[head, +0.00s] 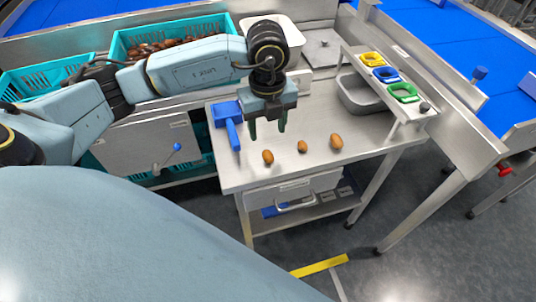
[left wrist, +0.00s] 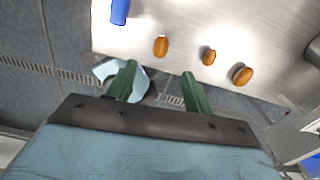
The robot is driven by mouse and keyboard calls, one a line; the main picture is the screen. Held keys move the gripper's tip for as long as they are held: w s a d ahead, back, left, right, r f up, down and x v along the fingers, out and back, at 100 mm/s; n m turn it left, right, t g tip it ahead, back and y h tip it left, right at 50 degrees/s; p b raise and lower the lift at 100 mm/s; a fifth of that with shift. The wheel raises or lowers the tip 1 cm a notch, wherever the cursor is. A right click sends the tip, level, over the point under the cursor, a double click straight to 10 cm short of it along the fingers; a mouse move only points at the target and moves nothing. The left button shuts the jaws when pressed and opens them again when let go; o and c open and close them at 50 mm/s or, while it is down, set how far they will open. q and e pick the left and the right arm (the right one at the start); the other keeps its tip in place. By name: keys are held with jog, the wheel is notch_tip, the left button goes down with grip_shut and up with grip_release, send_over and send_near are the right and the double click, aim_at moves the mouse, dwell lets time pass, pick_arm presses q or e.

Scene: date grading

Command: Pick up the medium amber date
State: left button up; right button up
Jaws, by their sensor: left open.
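Three amber-brown dates lie apart on the steel table. The left one (head: 267,156) looks medium in size and also shows in the left wrist view (left wrist: 161,46). The middle date (head: 302,146) is the smallest and the right date (head: 336,141) is the largest; both show in the left wrist view as well (left wrist: 209,57) (left wrist: 243,75). My left gripper (head: 268,132) is open and empty, fingers pointing down above the table near the left date. In the left wrist view, that date appears just beyond the gap between the green fingertips (left wrist: 159,70). My right gripper is not in view.
A blue scoop (head: 233,134) lies left of the dates on the steel table (head: 345,155). A raised rack with yellow, blue and green trays (head: 403,92) stands at the right over a grey bin (head: 358,97). Teal crates (head: 120,45) stand behind my left arm.

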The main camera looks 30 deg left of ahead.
aim_at(269, 155)
pick_arm(q)
notch_tip(269, 155, down, 5)
jog(key=shift+f+b, duration=0.1)
jog(key=shift+b, duration=0.3)
jog(key=f, duration=0.3)
jog(key=f+b, duration=0.1)
jog(key=shift+s+d+f, duration=0.1)
jog(key=shift+d+f, duration=0.15)
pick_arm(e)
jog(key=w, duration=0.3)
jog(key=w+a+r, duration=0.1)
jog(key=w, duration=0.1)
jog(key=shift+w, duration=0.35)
pick_arm(q)
jog(key=c, duration=0.8)
